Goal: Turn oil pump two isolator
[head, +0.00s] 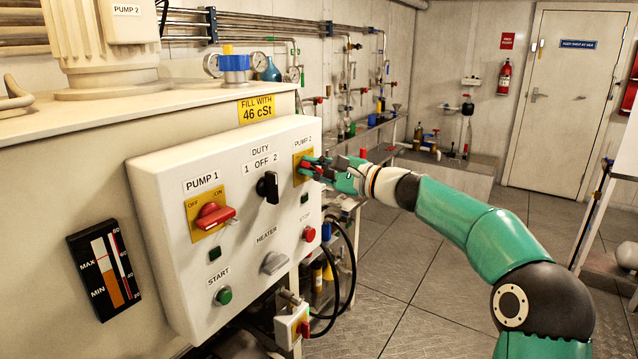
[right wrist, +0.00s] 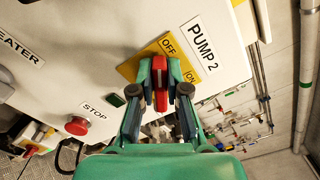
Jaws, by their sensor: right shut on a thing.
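The pump 2 isolator is a red handle (right wrist: 160,84) on a yellow plate (right wrist: 143,62) marked OFF and ON, under the PUMP 2 label (right wrist: 202,46). In the head view its yellow plate (head: 301,165) is at the right end of the white control panel (head: 160,185), and the gripper partly covers the handle. My right gripper (right wrist: 160,92) is shut on the red handle, with one finger on each side of it. In the head view the right gripper (head: 316,168) reaches the panel from the right. My left gripper is not in view.
The pump 1 isolator (head: 211,214), duty switch (head: 268,187), heater knob (head: 274,263), green start button (head: 223,296) and red stop button (head: 309,234) share the panel. Black cables (head: 345,270) hang below its right side. Open floor (head: 400,250) lies to the right.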

